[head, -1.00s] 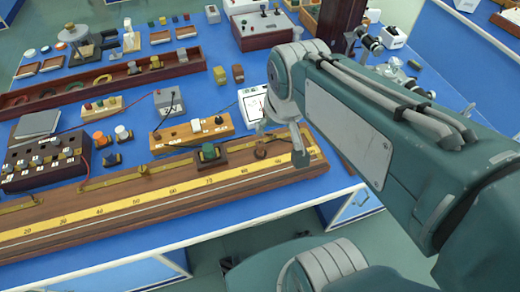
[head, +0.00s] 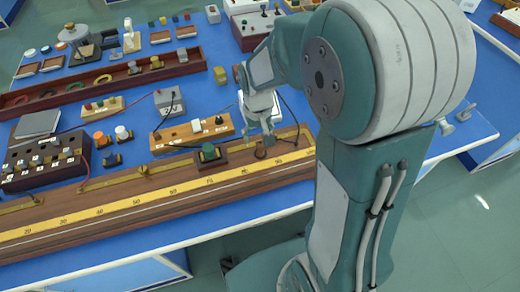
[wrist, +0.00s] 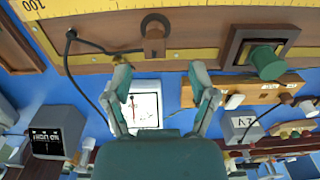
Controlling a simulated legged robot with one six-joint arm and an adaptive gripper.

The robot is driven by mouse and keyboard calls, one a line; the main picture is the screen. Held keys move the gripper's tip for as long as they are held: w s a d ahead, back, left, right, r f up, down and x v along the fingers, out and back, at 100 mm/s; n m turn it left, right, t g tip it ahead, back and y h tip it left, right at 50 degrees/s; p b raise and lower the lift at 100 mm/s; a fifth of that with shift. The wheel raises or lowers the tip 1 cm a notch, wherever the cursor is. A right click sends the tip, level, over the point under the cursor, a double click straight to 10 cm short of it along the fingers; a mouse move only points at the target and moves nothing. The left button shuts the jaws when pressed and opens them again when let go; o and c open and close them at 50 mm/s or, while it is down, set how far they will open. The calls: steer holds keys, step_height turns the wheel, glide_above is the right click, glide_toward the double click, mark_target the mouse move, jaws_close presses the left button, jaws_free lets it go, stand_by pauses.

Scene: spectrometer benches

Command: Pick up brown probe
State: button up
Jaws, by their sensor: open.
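In the head view the probe (head: 260,150) sits right of the green knob, partly hidden by my gripper. My gripper (head: 258,137) is beside it on the far side in the head view. In the wrist view my gripper (wrist: 160,80) has its two fingers spread with nothing between them. The probe lies beyond the fingertips, roughly in line with the gap. I cannot tell the height of the fingers above the bench.
The green knob (wrist: 267,62) stands on a dark base close beside the probe. A white meter (wrist: 145,104) lies under the fingers. A wooden terminal block (head: 193,133) and grey box (head: 169,101) stand nearby. The table's front edge (head: 150,251) is clear.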

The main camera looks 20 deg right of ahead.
mark_target(260, 143)
steer(key=f, duration=0.6)
steer(key=shift+d+f, duration=0.25)
steer(key=shift+f, duration=0.05)
jaws_close()
